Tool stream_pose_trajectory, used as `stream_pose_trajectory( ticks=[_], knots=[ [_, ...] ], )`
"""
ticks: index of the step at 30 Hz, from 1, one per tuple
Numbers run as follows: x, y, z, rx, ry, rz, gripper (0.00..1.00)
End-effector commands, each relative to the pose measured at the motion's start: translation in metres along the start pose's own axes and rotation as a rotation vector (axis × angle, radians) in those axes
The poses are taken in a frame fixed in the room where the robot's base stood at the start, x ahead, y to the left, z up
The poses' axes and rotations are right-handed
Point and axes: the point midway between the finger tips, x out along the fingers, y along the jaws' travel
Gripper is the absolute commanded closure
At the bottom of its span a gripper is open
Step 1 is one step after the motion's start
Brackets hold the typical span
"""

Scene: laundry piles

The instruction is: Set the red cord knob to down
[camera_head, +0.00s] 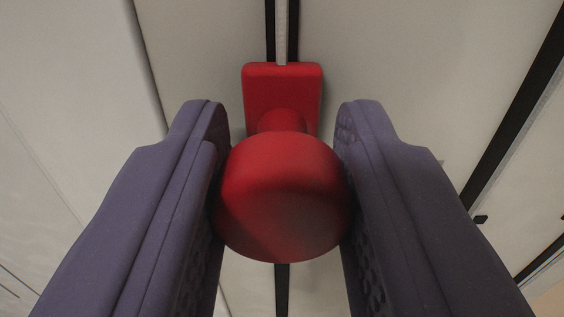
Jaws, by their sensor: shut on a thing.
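The red cord knob (283,195) is a rounded red handle in the middle of the head camera view. It stands out on a short neck from a red block (259,90). The block sits on a narrow dark track (270,30) with a pale strip in it, which runs up out of view. My gripper (282,195) has its two purple padded fingers on either side of the knob and is shut on it. The fingers' inner pads press the knob's left and right sides. The track shows again below the knob.
A pale panel (195,60) lies behind the knob on both sides. A dark diagonal strip (515,100) crosses at the right, with small dark fittings near its lower part. No loose objects show near my fingers.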

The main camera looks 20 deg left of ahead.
Motion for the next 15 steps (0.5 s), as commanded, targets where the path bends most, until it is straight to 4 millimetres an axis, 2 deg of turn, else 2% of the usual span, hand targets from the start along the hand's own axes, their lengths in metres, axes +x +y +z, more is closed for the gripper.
stream_pose_trajectory(
  ticks=[1,11,13,15],
  knots=[
    [0.0,0.001,-0.032,-0.003,0.009,0.0,1.0],
    [0.0,0.001,-0.152,-0.003,0.011,0.0,1.0],
    [0.0,0.001,-0.145,-0.002,0.013,0.0,1.0],
    [0.0,0.001,-0.141,-0.002,0.011,0.0,0.84]
  ],
)
